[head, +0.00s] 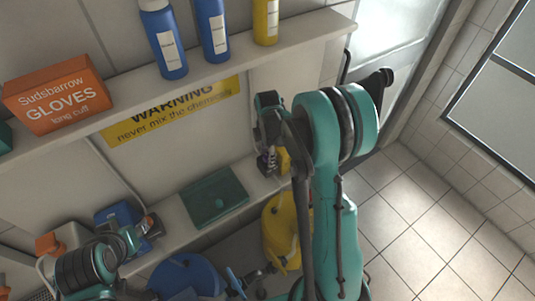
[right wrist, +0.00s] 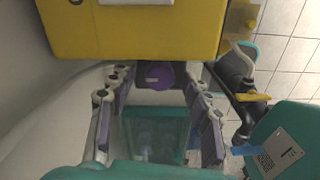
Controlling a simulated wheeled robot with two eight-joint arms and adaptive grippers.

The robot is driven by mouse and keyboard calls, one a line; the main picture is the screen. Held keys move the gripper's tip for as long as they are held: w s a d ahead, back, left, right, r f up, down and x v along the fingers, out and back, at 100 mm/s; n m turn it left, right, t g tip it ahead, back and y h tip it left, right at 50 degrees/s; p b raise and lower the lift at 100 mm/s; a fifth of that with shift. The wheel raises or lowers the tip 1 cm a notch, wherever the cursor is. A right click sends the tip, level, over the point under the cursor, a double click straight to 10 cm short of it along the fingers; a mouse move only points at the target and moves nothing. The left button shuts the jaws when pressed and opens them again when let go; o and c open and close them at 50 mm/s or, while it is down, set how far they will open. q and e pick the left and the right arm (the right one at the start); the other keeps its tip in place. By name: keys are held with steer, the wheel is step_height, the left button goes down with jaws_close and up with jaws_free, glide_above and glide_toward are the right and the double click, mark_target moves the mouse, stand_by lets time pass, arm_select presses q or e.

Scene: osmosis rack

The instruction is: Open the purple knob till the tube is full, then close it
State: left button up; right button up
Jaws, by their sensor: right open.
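The purple knob (right wrist: 153,76) shows in the right wrist view, under the edge of a yellow box-like body (right wrist: 135,35). My right gripper (right wrist: 158,112) is open, its fingers on either side below the knob, with a gap to it. In the head view the right gripper (head: 268,160) is by the wall above the lower shelf, largely hidden by my arm. My left gripper (head: 148,228) is low at the left, near a blue canister (head: 118,214); its jaws are unclear. I cannot make out the tube in either view.
A green tray (head: 214,198) lies on the lower shelf (head: 180,226). The upper shelf (head: 230,66) carries an orange glove box (head: 58,95) and several bottles. A yellow container (head: 275,235) and a blue one (head: 185,274) stand below. Tiled floor at right is clear.

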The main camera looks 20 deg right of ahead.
jaws_close()
steer(key=shift+m+b, duration=0.95)
steer(key=shift+m, duration=0.55)
steer(key=shift+m+b, duration=0.6)
steer(key=shift+m, duration=0.8)
jaws_free()
